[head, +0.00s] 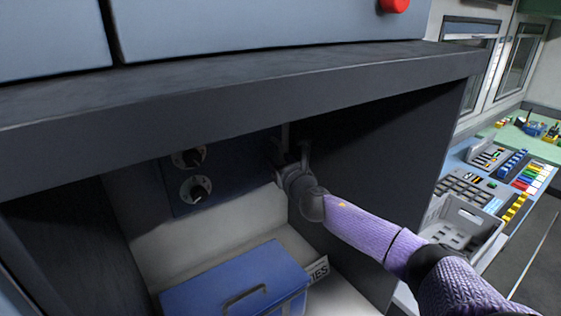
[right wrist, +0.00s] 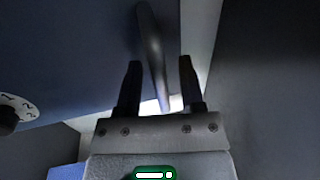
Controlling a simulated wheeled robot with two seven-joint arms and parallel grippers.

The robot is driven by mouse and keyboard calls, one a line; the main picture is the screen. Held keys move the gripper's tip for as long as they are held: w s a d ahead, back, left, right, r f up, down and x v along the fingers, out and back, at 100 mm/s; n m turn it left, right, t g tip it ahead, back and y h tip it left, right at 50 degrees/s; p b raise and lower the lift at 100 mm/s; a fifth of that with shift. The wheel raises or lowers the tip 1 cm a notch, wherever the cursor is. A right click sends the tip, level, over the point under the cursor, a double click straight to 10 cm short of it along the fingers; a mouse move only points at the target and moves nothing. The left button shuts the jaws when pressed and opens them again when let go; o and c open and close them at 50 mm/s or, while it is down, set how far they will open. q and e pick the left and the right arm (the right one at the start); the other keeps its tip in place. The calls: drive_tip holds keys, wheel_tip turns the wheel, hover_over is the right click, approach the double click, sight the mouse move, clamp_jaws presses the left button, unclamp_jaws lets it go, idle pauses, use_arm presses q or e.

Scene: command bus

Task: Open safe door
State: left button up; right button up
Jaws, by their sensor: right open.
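The dark blue safe door (head: 232,168) is in the shaded recess under a grey ledge, with two round dials (head: 195,189) on its left part. In the right wrist view the door is a dark blue surface (right wrist: 70,50) with part of a dial (right wrist: 10,112) at the left edge. A dark bar handle (right wrist: 150,40) runs down between the two fingers of my right gripper (right wrist: 159,65). The fingers are open, one on each side of the handle, with gaps visible. In the head view my right gripper (head: 292,160) is at the door's right side. My left gripper is not in view.
A blue box (head: 235,280) with a handle on its lid sits below the safe. The thick grey ledge (head: 240,90) overhangs my right arm, and a dark side wall (head: 385,170) stands to the right. Beyond it are a grey crate (head: 462,222) and a control console (head: 490,185).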

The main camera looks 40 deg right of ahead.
clamp_jaws()
idle(1.4)
